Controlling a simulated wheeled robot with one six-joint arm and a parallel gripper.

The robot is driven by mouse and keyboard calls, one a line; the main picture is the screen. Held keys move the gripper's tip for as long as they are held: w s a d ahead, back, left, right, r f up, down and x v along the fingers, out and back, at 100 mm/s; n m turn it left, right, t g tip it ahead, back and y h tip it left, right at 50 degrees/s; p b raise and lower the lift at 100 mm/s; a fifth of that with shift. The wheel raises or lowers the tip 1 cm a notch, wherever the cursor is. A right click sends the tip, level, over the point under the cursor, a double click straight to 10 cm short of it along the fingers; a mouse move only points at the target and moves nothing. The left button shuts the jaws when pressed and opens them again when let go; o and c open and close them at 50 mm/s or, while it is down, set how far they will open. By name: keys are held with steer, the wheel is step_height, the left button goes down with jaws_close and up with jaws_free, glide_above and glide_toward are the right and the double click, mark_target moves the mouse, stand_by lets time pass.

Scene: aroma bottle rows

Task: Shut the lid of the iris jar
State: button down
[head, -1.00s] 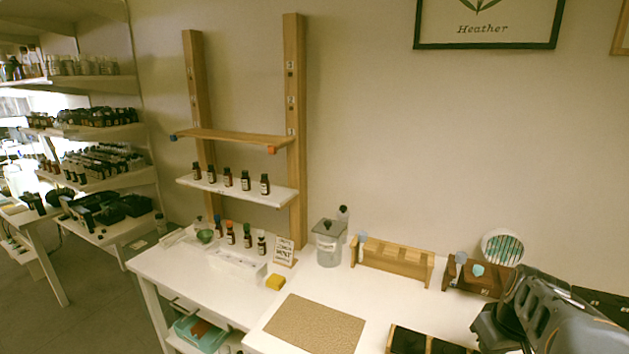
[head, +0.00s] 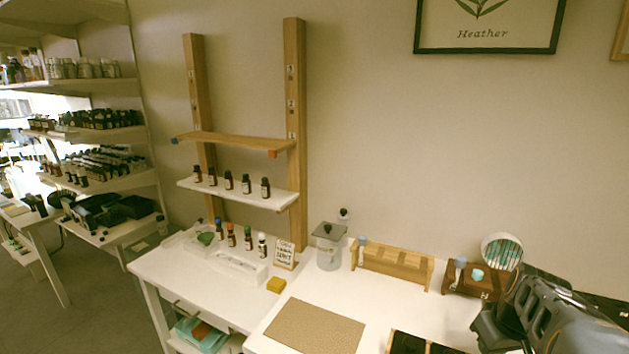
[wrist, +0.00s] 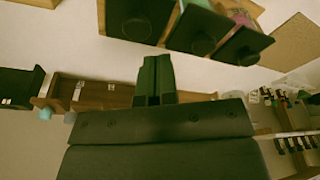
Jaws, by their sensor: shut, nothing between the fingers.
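A grey glass jar (head: 330,250) with a dark, flat, knobbed lid (head: 328,231) stands at the back of the white table in the head view. Its label is too small to read, so I cannot tell whether it is the iris jar. Whether its lid sits fully down is also unclear. My gripper is at the right of the head view, well apart from this jar, its fingertips hard to make out there. In the wrist view my gripper (wrist: 155,75) has its two dark fingers together, with nothing between them.
A wooden rack (head: 395,266) and a dark wooden stand (head: 468,281) stand right of the jar.

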step_height(320, 180, up, 4)
steer(key=p, duration=0.2)
steer(key=shift+p, duration=0.35)
stand_by(0.8)
steer(key=s+a+t, duration=0.1)
steer(key=s+a, duration=0.1)
steer(key=a, duration=0.6)
steer(key=s+a+m+t, duration=0.1)
steer(key=s+a, duration=0.1)
steer(key=a, duration=0.6)
steer(key=shift+s+a+f, duration=0.3)
steer(key=shift+s+a, duration=0.05)
steer(key=shift+s, duration=0.05)
